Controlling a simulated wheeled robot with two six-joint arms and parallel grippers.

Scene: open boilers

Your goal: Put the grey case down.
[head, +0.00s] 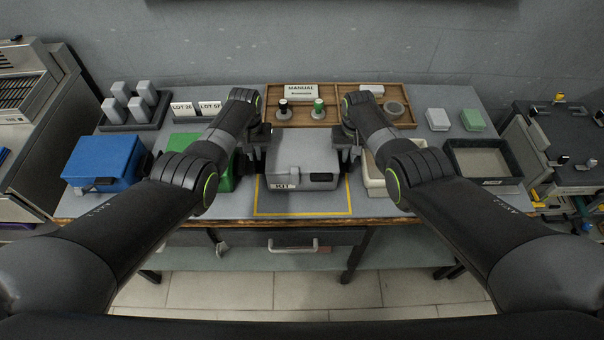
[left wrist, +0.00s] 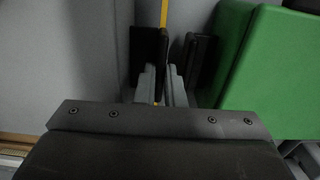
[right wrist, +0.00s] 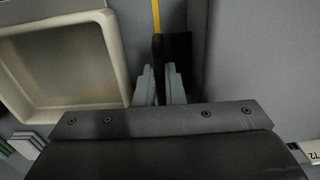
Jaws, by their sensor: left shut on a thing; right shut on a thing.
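The grey case (head: 303,153), with a KIT label on its front, is between my two grippers, over the yellow outlined area (head: 300,214) at the table's front middle. It looks level; I cannot tell whether its bottom touches the table. My left gripper (head: 257,151) is shut on a dark handle at the case's left side. The left wrist view shows the fingers (left wrist: 160,85) around it, with the case (left wrist: 90,50) alongside. My right gripper (head: 346,152) is shut on the right-side handle; its fingers (right wrist: 159,85) and the case (right wrist: 255,65) show in the right wrist view.
A green case (head: 185,142) stands close to my left gripper, with a blue case (head: 104,160) further left. A cream tray (head: 376,187) is close to my right gripper, with a dark tray (head: 483,182) further right. A wooden organiser (head: 330,95) lies behind.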

